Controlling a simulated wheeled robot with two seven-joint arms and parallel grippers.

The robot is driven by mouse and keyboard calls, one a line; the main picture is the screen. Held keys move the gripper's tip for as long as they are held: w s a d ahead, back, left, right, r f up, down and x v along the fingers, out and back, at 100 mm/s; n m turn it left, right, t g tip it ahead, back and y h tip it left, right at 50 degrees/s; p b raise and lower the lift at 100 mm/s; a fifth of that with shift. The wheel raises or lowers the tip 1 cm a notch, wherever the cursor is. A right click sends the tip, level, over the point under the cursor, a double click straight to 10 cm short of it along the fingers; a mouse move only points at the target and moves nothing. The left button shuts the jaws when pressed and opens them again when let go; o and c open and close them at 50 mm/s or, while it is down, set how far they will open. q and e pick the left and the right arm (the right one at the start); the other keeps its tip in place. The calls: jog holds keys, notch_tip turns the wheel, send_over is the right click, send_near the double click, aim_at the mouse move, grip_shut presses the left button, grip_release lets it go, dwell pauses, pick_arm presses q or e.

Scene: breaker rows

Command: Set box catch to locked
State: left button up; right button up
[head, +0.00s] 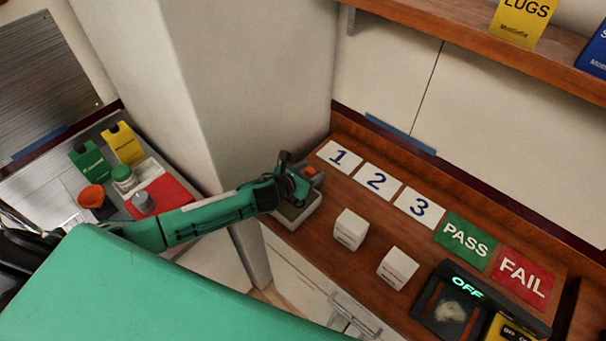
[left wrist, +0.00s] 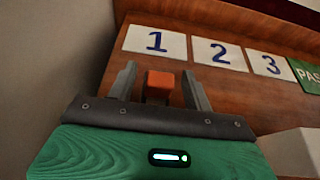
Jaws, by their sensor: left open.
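A pale box (head: 299,212) stands at the left end of the wooden bench, partly hidden by my left gripper (head: 297,180). An orange-red block (head: 309,171), which looks like the catch, shows just past the gripper. In the left wrist view the orange block (left wrist: 159,82) sits between the two open fingers of my left gripper (left wrist: 158,72), with small gaps at its sides. I cannot tell whether the fingers touch it or which setting the catch is in. My right gripper is not in view.
Cards 1 (head: 340,157), 2 (head: 377,181) and 3 (head: 419,207) lie behind the box, then PASS (head: 463,240) and FAIL (head: 522,276). Two white cubes (head: 350,229) (head: 397,268) stand to the right. A tester reading OFF (head: 452,306) is at the front right. A wall column is at left.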

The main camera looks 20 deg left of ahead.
pick_arm(q)
jog(key=b+v, duration=0.3)
jog(key=v, duration=0.9)
jog(key=shift+s+a+b, duration=0.1)
jog(key=shift+s+b, duration=0.1)
jog(key=shift+b, duration=0.1)
jog(key=shift+v, duration=0.75)
jog(key=shift+w+r, duration=0.1)
